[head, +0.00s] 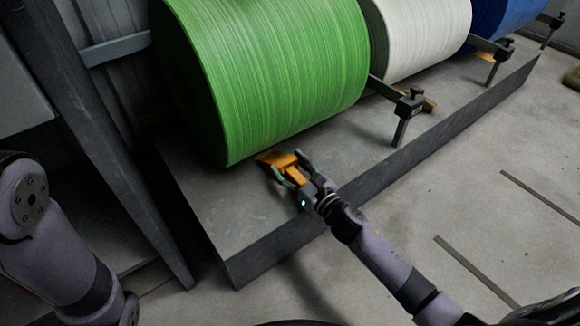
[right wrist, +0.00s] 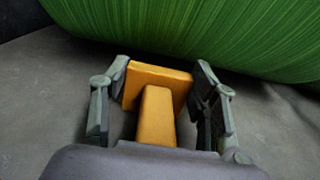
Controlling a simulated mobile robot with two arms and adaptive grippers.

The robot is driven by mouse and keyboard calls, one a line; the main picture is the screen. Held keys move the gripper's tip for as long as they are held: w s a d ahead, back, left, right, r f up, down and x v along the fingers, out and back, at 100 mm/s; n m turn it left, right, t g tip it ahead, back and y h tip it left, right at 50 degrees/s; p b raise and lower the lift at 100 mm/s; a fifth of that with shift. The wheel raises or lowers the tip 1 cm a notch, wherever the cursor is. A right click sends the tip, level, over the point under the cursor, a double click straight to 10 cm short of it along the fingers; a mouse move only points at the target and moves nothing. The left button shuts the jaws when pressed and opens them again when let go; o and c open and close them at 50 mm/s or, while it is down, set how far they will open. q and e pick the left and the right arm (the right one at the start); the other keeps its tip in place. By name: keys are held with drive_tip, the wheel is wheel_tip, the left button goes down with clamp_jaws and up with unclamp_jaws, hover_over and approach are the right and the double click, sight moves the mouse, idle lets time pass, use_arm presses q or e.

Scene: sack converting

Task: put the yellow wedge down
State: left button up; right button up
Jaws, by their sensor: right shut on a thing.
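The yellow wedge (head: 283,162) is at the lower front of the green roll (head: 270,75), over the grey platform. My right gripper (head: 290,167) is shut on it, one finger on each side. In the right wrist view the wedge (right wrist: 157,110) sits between the fingers of the gripper (right wrist: 160,70), with its broad end toward the green roll (right wrist: 190,35). I cannot tell whether the wedge touches the roll or the platform. My left arm shows at the lower left of the head view, but its gripper is out of frame.
The platform (head: 225,225) has bare room in front of the green roll. A white roll (head: 425,35) and a blue roll (head: 500,12) lie farther along. A dark bracket (head: 402,120) stands right of the green roll. Another yellow-brown wedge (head: 428,104) lies by the white roll.

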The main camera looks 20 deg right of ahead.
drive_tip(key=o, duration=1.3)
drive_tip(key=shift+o, duration=0.2)
drive_tip(key=shift+r, duration=0.1)
drive_tip(key=p+v, duration=0.4)
drive_tip(key=v, duration=0.8)
